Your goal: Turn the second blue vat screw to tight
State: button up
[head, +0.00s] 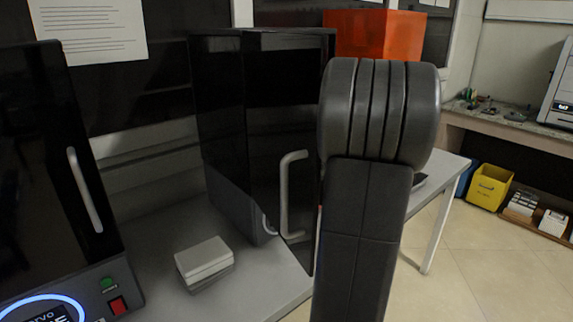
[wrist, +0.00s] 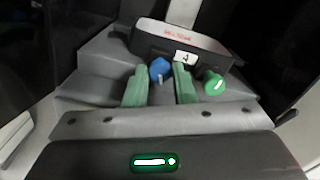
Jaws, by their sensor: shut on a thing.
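In the wrist view, my gripper (wrist: 161,72) has its two green fingers on either side of a blue vat screw (wrist: 157,66) and is shut on it. The blue screw has a pale mark on its face, pointing roughly down in the picture. A green screw (wrist: 214,82) with a slanted white mark sits just right of the right finger. Both screws are at the front of a dark vat (wrist: 150,38) with red lettering and a small white label. In the head view, my arm hides the gripper, and I cannot make out the vat or screws there.
In the head view, a black cabinet (head: 222,110) with a pale door handle stands beside my arm. Another dark machine (head: 45,150) stands at the left. A small pale box (head: 203,260) lies on the table (head: 250,292). A yellow bin (head: 490,186) is far right.

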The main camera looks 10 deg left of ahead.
jog(key=shift+m+p, duration=0.7)
jog(key=shift+m, duration=0.4)
jog(key=shift+f, duration=0.1)
jog(key=o, duration=0.9)
jog(key=shift+o, duration=0.2)
jog(key=shift+d, duration=0.1)
jog(key=v, duration=1.3)
jog(key=shift+s+d, duration=0.2)
jog(key=shift+s, duration=0.1)
jog(key=x, duration=1.3)
jog(key=shift+w+a, duration=0.3)
